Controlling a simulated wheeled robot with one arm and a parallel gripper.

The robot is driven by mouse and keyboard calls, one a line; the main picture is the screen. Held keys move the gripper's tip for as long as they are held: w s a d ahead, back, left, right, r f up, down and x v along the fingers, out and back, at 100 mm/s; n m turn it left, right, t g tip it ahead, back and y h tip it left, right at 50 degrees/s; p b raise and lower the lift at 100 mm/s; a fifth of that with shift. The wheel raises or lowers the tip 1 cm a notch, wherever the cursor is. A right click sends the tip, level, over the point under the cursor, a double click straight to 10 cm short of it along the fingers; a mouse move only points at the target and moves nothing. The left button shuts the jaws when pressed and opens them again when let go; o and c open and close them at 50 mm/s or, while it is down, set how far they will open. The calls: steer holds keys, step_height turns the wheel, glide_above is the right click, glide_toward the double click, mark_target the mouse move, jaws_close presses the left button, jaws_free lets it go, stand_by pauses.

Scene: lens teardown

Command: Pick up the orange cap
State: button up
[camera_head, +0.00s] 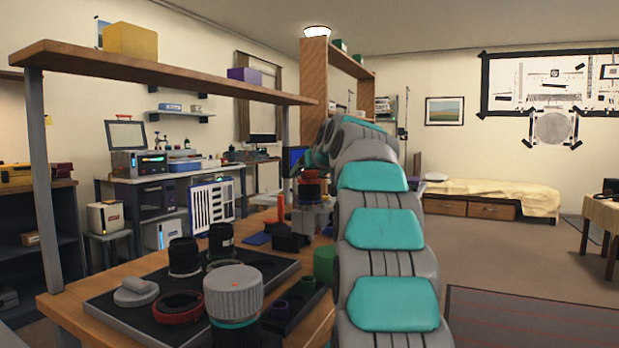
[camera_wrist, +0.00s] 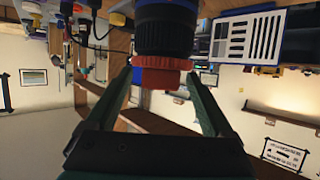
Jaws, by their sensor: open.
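The orange cap (camera_wrist: 160,77) sits on the end of a dark lens barrel (camera_wrist: 166,28) in the wrist view, which looks upside down. In the head view the cap (camera_head: 311,174) is a small red-orange patch on top of the upright dark barrel (camera_head: 310,190), beside my arm. My gripper (camera_wrist: 158,73) is open, with one finger on each side of the cap. The fingertips are close to the cap's sides; I cannot tell whether they touch it. My arm partly hides this spot in the head view.
An orange upright piece (camera_head: 281,206) stands left of the barrel. A wooden shelf (camera_head: 180,75) spans above the bench.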

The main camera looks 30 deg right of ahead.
jaws_close()
stand_by(0.6)
steer(key=shift+r, duration=0.1)
steer(key=shift+r+p, duration=0.65)
steer(key=shift+r, duration=1.6)
steer(key=shift+r+p, duration=2.35)
steer(key=shift+r, duration=0.3)
